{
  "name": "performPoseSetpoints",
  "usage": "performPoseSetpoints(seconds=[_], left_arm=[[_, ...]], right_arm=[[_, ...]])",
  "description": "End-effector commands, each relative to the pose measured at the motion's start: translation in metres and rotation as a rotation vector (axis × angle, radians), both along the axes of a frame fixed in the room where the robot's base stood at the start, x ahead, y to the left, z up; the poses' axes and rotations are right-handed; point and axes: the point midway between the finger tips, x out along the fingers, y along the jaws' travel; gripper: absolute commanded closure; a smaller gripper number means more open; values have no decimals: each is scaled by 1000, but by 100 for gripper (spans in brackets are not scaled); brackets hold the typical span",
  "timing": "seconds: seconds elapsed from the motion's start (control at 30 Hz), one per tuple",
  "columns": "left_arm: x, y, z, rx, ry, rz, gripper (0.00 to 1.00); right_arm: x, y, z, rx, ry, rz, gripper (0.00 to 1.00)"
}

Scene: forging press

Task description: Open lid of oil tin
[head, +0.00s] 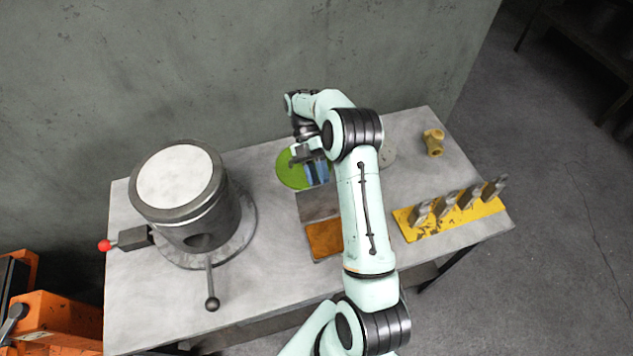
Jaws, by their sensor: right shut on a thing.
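The oil tin (324,239) is a low rectangular box near the middle of the table, with an orange-brown inside or surface showing at its near part. A grey flat panel (318,205), which looks like its lid, shows just behind that part; its exact angle is hard to tell. My right gripper (317,178), with blue fingers, is at the far edge of this panel and is shut on the lid. The arm hides the right side of the tin and part of the lid. My left gripper is not in view.
A green disc (289,172) lies behind my right gripper. A large dark cylinder (180,190) with handles stands at left. The table's front left is clear.

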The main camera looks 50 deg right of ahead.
Motion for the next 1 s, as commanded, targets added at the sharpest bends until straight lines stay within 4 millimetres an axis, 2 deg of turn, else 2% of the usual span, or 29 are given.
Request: performPoseSetpoints(seconds=[0.03,0.1,0.63,0.67,0.73,1.0], left_arm=[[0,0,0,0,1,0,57],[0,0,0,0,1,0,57],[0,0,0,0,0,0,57],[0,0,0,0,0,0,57],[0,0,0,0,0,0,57],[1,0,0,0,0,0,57]], right_arm=[[5,7,-8,26,3,4,100],[5,6,-9,35,18,5,100],[6,5,-11,49,44,6,100],[6,5,-11,50,44,7,70],[5,5,-10,51,45,6,48],[5,4,-8,50,48,3,47]])
